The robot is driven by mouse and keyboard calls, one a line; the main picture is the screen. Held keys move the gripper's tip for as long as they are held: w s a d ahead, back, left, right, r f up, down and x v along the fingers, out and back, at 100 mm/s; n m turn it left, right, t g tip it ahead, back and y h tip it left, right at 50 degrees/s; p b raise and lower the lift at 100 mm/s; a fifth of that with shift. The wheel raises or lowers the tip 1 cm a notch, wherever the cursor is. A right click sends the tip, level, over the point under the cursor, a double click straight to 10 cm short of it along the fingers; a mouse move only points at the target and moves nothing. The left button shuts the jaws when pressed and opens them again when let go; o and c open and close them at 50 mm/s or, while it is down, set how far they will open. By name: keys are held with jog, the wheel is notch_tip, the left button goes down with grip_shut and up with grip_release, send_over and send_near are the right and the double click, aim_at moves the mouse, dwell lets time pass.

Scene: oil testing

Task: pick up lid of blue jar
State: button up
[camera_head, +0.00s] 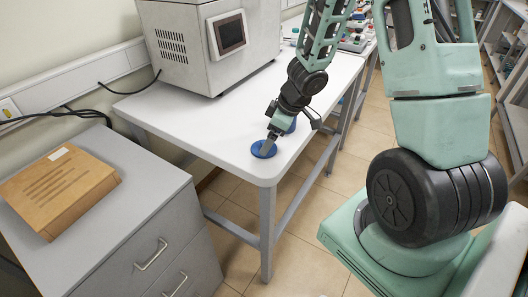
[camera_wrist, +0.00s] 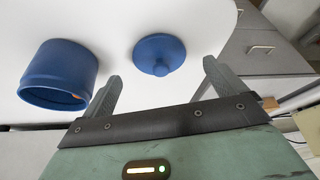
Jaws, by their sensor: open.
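The blue lid (camera_head: 263,149) lies flat on the white table near its front corner. In the wrist view the round lid (camera_wrist: 158,52) shows its small knob and sits ahead of and between my two fingertips. My gripper (camera_head: 268,142) is open and empty, its fingers pointing down close to the lid. In the wrist view both grey fingers (camera_wrist: 161,72) are spread apart. The blue jar (camera_wrist: 58,74) is on the left in the wrist view, outside the left finger and apart from the lid. In the head view the jar (camera_head: 292,125) is mostly hidden behind my gripper.
A grey box-shaped instrument with a dark screen (camera_head: 231,34) stands farther back on the white table (camera_head: 200,122). A grey drawer cabinet (camera_head: 130,215) with a brown package (camera_head: 62,190) is at the left. The tabletop left of the lid is clear.

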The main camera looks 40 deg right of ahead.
aim_at(256, 147)
jog(key=b+x, duration=0.1)
jog(key=x, duration=0.2)
jog(key=shift+w+f+b, duration=0.1)
jog(key=shift+f+b, duration=0.15)
jog(key=shift+b, duration=0.1)
jog(key=shift+r, duration=0.1)
jog(key=c, duration=1.1)
jog(key=shift+o, duration=0.2)
